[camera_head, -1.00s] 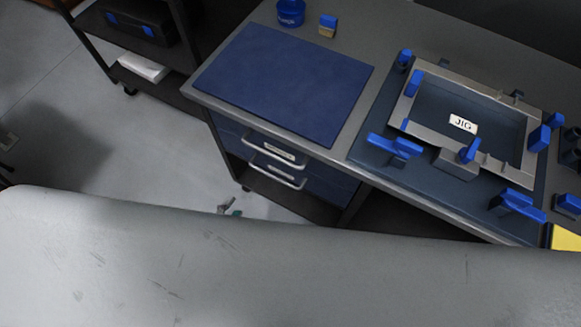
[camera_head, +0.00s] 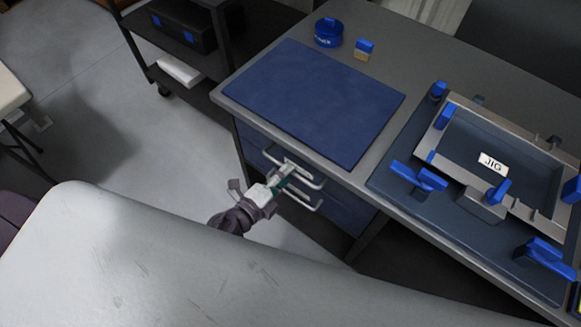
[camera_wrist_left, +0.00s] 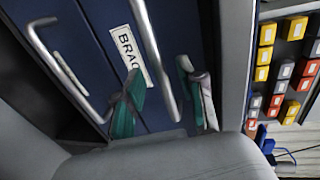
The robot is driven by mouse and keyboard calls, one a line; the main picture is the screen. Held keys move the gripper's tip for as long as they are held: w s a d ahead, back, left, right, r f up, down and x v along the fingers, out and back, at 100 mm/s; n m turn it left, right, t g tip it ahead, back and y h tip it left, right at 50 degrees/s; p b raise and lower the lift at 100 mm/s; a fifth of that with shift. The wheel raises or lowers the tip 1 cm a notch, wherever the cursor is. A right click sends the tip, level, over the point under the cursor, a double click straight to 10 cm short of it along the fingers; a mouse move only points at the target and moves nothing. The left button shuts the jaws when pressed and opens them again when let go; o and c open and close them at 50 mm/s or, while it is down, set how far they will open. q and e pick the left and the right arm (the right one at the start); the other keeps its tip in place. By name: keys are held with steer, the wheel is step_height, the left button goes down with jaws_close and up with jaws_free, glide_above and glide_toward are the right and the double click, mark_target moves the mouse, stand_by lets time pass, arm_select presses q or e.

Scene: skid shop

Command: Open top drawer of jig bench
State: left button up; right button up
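The jig bench (camera_head: 232,98) has blue drawers under its left part, each with a silver bar handle. The upper handle (camera_head: 316,184) and the lower handle (camera_head: 300,203) show in the head view; the drawer fronts look flush. My left gripper (camera_head: 285,172) is at the upper handle, partly covering it. In the left wrist view my left gripper (camera_wrist_left: 155,95) has its green-tipped fingers apart, with one bar handle (camera_wrist_left: 158,62) between them. A second handle (camera_wrist_left: 62,68) lies to the left, and a label reading "BRAC" is partly hidden. Contact cannot be told. My right gripper is out of view.
A blue mat (camera_head: 315,100), a blue round tin (camera_head: 328,36) and a jig fixture (camera_head: 480,135) with blue clamps are on the bench top. A dark cart (camera_head: 195,70) stands at left. Colored bins (camera_wrist_left: 268,35) show in the wrist view. Floor left of the drawers is clear.

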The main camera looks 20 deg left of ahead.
arm_select(q)
steer(key=shift+x, duration=1.45)
steer(key=shift+c, duration=0.2)
jaws_close()
